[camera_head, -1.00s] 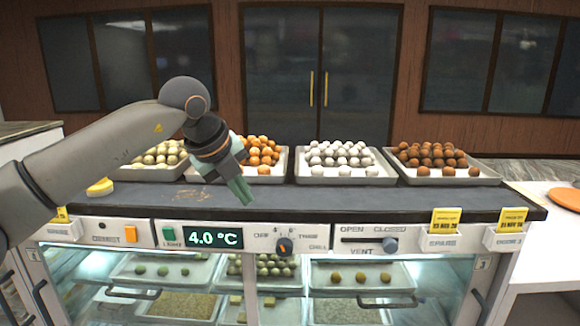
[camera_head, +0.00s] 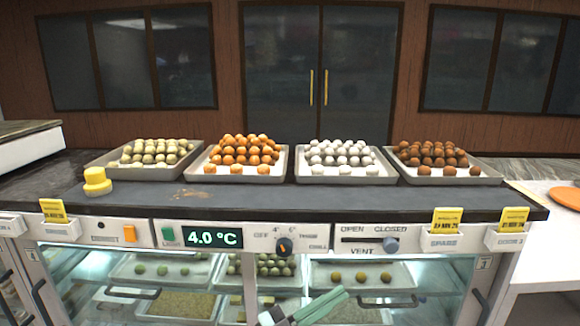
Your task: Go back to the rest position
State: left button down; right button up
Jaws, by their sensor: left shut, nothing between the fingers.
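My left gripper (camera_head: 338,297) shows at the bottom edge, in front of the glass front of the display counter. Its green fingers are shut with nothing between them and point up and to the right. The rest of my left arm is out of view below. My right gripper is not in view.
The dark counter top (camera_head: 330,202) carries several trays of round sweets, one of them orange (camera_head: 243,152). A yellow round object (camera_head: 97,182) sits at its left. Below are a dial (camera_head: 284,246), a vent slider (camera_head: 389,244) and yellow tags (camera_head: 446,219). The space above the counter is clear.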

pick_arm(q)
jog(key=s+a+f+n+t+y, duration=0.2)
jog(key=a+f+n+t+y, duration=0.1)
jog(key=a+f+n+y, duration=0.5)
jog(key=s+a+f+n+t+y, duration=0.1)
jog(key=a+f+n+t+y, duration=0.35)
jog(key=f, duration=0.65)
jog(key=s+a+f+n+g+y, duration=0.2)
jog(key=s+a+f, duration=0.3)
jog(key=s+f, duration=0.3)
jog(key=s+a+f+n+g+y, duration=0.3)
jog(key=s+a+f+n+g, duration=0.1)
jog(key=s+f, duration=0.4)
jog(key=shift+s+a+g, duration=0.75)
jog(key=shift+s+a, duration=0.3)
jog(key=shift+a, duration=0.15)
